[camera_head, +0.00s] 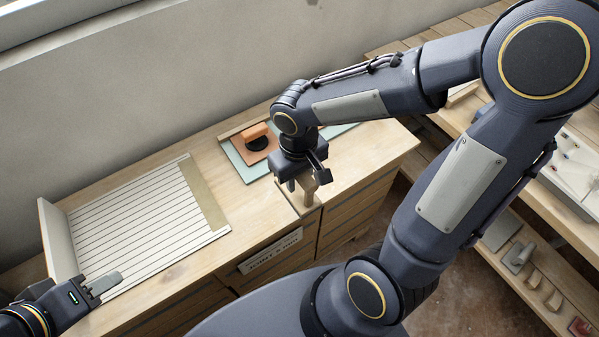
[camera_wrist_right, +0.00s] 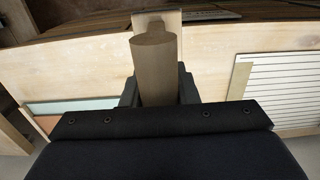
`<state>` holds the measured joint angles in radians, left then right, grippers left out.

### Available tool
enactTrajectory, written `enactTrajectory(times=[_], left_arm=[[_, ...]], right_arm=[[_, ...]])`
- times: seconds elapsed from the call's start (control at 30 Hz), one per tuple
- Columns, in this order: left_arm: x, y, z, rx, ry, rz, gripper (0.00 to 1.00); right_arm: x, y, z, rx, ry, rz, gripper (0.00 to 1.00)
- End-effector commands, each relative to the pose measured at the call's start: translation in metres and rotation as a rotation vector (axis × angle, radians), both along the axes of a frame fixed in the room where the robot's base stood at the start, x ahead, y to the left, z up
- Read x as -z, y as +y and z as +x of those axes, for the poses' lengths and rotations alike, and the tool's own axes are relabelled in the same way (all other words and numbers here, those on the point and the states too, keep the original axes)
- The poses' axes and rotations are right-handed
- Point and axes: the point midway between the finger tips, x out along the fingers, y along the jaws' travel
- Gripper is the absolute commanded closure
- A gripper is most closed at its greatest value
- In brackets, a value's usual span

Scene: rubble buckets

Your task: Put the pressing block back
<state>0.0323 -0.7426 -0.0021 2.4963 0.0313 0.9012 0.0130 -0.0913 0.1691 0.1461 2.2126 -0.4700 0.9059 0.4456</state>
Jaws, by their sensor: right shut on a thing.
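The pressing block appears to be the pale wooden piece (camera_head: 309,188) in my right gripper (camera_head: 302,184), near the counter's front edge. In the right wrist view its rounded wooden handle (camera_wrist_right: 154,62) stands between the fingers, with a flat wooden part (camera_wrist_right: 160,20) beyond it. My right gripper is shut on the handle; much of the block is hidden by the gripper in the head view. My left gripper (camera_head: 105,284) is at the lower left, by the near left corner of the slatted white board (camera_head: 140,225); its finger gap is not clear.
A teal mat (camera_head: 238,162) with a brown plate (camera_head: 252,153), an orange block (camera_head: 255,131) and a black round piece lies behind my right gripper. A label (camera_head: 270,251) is on the counter front. Shelves with tools (camera_head: 518,257) stand at the right.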

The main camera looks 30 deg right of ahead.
Motion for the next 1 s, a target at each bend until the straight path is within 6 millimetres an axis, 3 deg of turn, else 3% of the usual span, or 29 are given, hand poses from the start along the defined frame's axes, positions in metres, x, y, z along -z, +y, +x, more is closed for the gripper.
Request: enactTrajectory(times=[0.13, 0.4, 0.57, 0.8, 1.0], left_arm=[[-0.009, 0.000, 0.000, 0.000, 0.000, 0.000, 0.62], [-0.012, 0.000, 0.000, 0.000, 0.000, 0.000, 0.62], [-0.012, 0.000, 0.000, 0.000, 0.000, 0.000, 0.62], [-0.019, 0.000, 0.000, 0.000, 0.000, 0.000, 0.62], [-0.019, 0.000, 0.000, 0.000, 0.000, 0.000, 0.62]], right_arm=[[0.015, -0.019, 0.033, 0.004, 0.005, 0.000, 0.94], [0.062, -0.037, 0.066, 0.000, 0.003, 0.000, 0.94], [0.071, -0.041, 0.073, 0.001, 0.000, 0.000, 0.94], [0.101, -0.043, 0.076, -0.001, 0.002, 0.001, 0.94], [0.107, -0.043, 0.077, 0.000, -0.002, 0.000, 0.94]])
